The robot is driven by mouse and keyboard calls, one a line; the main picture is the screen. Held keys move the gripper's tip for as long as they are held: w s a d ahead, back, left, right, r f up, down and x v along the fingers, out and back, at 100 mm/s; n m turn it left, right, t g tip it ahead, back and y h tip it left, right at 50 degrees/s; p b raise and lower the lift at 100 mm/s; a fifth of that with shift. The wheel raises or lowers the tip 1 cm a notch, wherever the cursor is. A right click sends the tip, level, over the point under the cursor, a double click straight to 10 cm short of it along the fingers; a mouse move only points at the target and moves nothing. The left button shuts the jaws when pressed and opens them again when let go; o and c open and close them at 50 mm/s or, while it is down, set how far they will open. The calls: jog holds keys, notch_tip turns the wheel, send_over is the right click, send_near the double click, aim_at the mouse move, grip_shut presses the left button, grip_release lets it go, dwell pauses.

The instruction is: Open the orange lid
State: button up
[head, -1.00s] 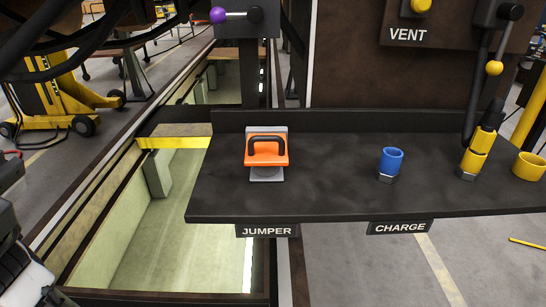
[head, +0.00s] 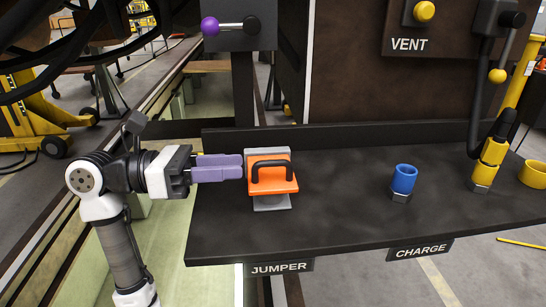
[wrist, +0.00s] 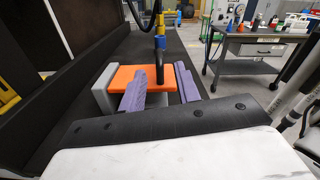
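The orange lid (head: 272,176) with a black arched handle sits on a grey mount (head: 270,203) on the dark bench, above the JUMPER label. The lid looks closed. My gripper (head: 241,167) comes in level from the left, its purple fingertips at the lid's left edge. In the wrist view the fingers (wrist: 162,84) are spread apart, and the lid (wrist: 125,75) shows just beyond and between them. I cannot tell whether a fingertip touches the lid.
A blue socket (head: 403,179) and a yellow-black connector (head: 488,161) stand further right on the bench (head: 340,205), with a yellow ring beyond. A purple-knobbed lever (head: 211,27) is above the lid. A low back wall (head: 360,135) runs behind. A pit lies to the left.

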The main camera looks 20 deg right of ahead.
aim_at(273, 164)
jog(key=p+x, duration=0.1)
jog(key=x, duration=0.6)
jog(key=shift+s+d+p, duration=0.15)
jog(key=shift+d+p, duration=0.15)
jog(key=shift+d, duration=0.1)
jog(key=shift+c, duration=0.3)
grip_shut()
